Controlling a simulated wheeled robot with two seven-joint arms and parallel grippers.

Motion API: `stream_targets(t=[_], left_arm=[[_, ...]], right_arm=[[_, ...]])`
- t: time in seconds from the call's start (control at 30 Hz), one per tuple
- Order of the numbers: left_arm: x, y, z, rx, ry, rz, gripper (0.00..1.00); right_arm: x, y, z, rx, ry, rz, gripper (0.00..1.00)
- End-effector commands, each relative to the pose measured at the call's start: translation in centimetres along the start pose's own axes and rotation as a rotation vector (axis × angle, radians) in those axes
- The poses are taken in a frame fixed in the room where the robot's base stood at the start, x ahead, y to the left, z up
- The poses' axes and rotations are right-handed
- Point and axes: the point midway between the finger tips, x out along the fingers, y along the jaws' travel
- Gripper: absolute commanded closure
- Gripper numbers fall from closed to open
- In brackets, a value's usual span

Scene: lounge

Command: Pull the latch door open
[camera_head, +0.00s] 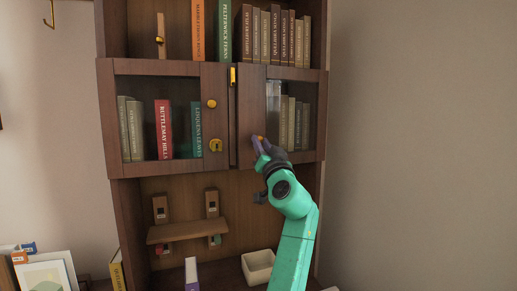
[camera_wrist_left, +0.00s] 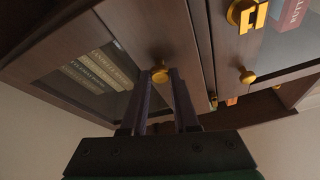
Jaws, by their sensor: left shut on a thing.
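A wooden cabinet has two glass-fronted doors side by side. The right door (camera_head: 251,100) has a small brass knob (camera_wrist_left: 159,75), and my left gripper (camera_head: 260,145) is shut on it. The gripper's two dark fingers sit either side of the knob in the wrist view. A dark gap shows between the doors, and the right door looks slightly ajar. The left door (camera_head: 214,115) looks shut. It carries a round brass knob (camera_head: 211,103) and a brass latch (camera_head: 215,145), also seen in the wrist view (camera_wrist_left: 247,14). My right gripper is not in view.
Books stand behind the glass, including a red book (camera_head: 163,130), and on the shelf above. Below are a small wooden shelf (camera_head: 187,231) and a white bin (camera_head: 258,266). A bare wall (camera_head: 420,140) lies right of the cabinet.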

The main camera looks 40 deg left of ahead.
Motion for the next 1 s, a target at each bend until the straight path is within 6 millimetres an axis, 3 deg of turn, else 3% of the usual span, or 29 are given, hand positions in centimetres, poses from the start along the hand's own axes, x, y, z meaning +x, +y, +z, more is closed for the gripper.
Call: stream_targets(t=[0.1, 0.27, 0.5, 1.0], left_arm=[[-1.9, 0.6, -0.2, 0.023, -0.019, -0.057, 1.00], [-4.5, 1.5, -2.1, 0.070, -0.056, -0.163, 1.00], [-8.0, 3.4, -5.2, 0.141, -0.114, -0.329, 1.00], [-11.2, 6.1, -7.2, 0.202, -0.171, -0.484, 1.00]], right_arm=[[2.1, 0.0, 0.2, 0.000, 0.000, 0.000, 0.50], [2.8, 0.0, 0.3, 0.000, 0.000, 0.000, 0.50], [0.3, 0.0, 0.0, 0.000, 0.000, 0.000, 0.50], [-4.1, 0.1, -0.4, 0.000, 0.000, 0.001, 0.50]])
